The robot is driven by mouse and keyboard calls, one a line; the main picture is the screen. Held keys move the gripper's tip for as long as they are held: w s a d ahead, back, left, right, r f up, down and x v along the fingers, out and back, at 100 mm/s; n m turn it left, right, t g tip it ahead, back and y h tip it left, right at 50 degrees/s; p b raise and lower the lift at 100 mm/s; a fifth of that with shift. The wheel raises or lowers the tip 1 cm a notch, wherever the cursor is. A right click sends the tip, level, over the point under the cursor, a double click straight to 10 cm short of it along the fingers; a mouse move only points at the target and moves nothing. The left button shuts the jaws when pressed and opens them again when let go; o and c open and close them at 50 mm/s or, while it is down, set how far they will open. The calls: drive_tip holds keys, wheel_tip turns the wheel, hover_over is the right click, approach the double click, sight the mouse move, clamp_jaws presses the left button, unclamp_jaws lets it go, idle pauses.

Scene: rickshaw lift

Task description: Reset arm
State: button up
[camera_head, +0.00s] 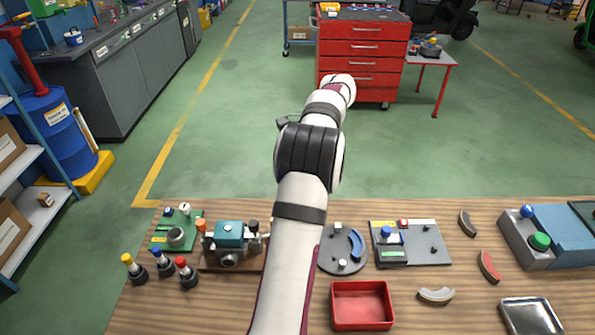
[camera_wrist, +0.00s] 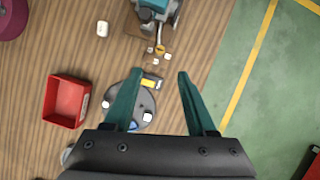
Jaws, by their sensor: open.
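My gripper (camera_wrist: 160,74) shows in the wrist view with its two teal fingers spread apart and nothing between them. It is above the wooden workbench (camera_wrist: 35,145), beside the round grey fixture plate (camera_wrist: 148,118). In the head view my white and black arm reaches up from the bottom middle, over the bench and toward the green floor. The gripper's fingers cannot be made out there. The arm hides part of the bench between the teal-topped device (camera_head: 229,232) and the round plate (camera_head: 330,265).
A red tray (camera_head: 361,323) sits near the bench front. A grey board (camera_head: 432,250), curved pads and a metal tray (camera_head: 530,318) lie to the right. Several coloured-cap bottles stand at left. A red tool cabinet (camera_head: 360,60) stands across the open floor.

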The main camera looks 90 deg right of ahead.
drive_tip(key=v, duration=0.3)
drive_tip(key=shift+f, duration=0.1)
drive_tip(key=w+a+r+n, duration=0.1)
drive_tip(key=w+a+n, duration=0.1)
drive_tip(key=w, duration=0.3)
drive_tip(key=w+a+r+n, duration=0.1)
drive_tip(key=w+a+r, duration=0.1)
drive_tip(key=w, duration=0.4)
drive_tip(key=w+a+r+n+g+y, duration=0.3)
drive_tip(key=w+a+n, duration=0.7)
drive_tip(key=w+a, duration=0.8)
drive_tip(key=s+a+f+n+h, duration=0.1)
drive_tip(key=s+a+n, duration=0.15)
drive_tip(key=a, duration=0.55)
drive_tip(key=s+a+n+g, duration=0.1)
drive_tip(key=a+n, duration=0.3)
drive_tip(key=a, duration=0.4)
drive_tip(key=s+a+f+n+h, duration=0.15)
drive_tip(key=a+n, duration=0.25)
drive_tip(key=a, duration=0.4)
drive_tip(key=s+a+f+n, duration=0.3)
drive_tip(key=s+a+n, duration=0.1)
drive_tip(key=s, duration=0.3)
drive_tip(key=shift+a, duration=0.6)
